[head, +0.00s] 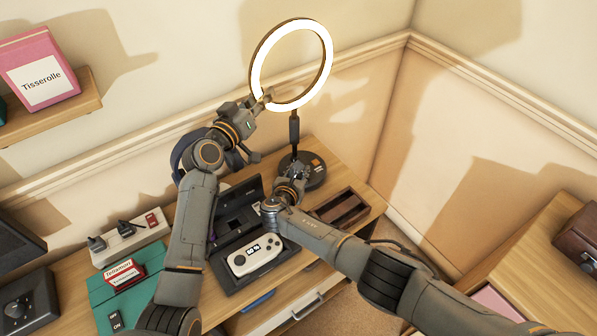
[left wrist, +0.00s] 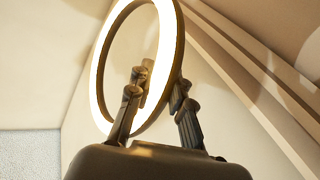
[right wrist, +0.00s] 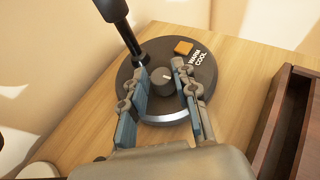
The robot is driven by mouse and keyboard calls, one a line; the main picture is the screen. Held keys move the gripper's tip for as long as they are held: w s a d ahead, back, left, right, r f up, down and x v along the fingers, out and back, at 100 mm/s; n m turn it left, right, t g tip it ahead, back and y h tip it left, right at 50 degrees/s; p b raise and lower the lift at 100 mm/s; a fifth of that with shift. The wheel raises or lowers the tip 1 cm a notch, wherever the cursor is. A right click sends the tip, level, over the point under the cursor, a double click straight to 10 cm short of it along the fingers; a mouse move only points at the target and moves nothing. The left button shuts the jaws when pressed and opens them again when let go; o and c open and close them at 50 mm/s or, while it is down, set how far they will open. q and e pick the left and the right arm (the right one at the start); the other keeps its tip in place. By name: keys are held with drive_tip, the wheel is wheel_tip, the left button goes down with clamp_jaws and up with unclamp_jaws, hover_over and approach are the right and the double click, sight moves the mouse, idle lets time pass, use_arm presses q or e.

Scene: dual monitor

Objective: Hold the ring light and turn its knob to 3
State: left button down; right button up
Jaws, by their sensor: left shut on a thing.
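The ring light (head: 257,58) is lit and stands upright at the back of the desk. My left gripper (head: 264,100) is shut on the ring's lower left edge; in the left wrist view the fingers (left wrist: 160,92) sit on both sides of the ring (left wrist: 171,50). The round dark base (head: 316,170) carries a small knob (right wrist: 163,80) with a pale pointer line, an orange button (right wrist: 184,47) and the words WARM and COOL. My right gripper (right wrist: 165,100) is open over the base, its fingers apart on either side of the knob. I cannot tell whether they touch it. No number is readable.
A wooden tray (head: 352,221) lies right of the base. A black case (head: 225,274) with a white handheld console (head: 254,256) lies in front. A power strip (head: 131,240) and teal box (head: 107,292) are at left. Walls close in behind and to the right.

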use_arm(q)
drive_tip(key=shift+f, duration=0.1)
use_arm(e)
drive_tip(key=shift+o, duration=1)
drive_tip(key=shift+s+a+r, duration=0.1)
drive_tip(key=shift+s+a, duration=0.1)
drive_tip(key=shift+s, duration=0.4)
drive_tip(key=v, duration=1)
drive_tip(key=shift+s+r, duration=0.25)
drive_tip(key=shift+s, duration=0.05)
use_arm(q)
drive_tip(key=c, duration=1.1)
unclamp_jaws()
drive_tip(key=shift+c, duration=0.2)
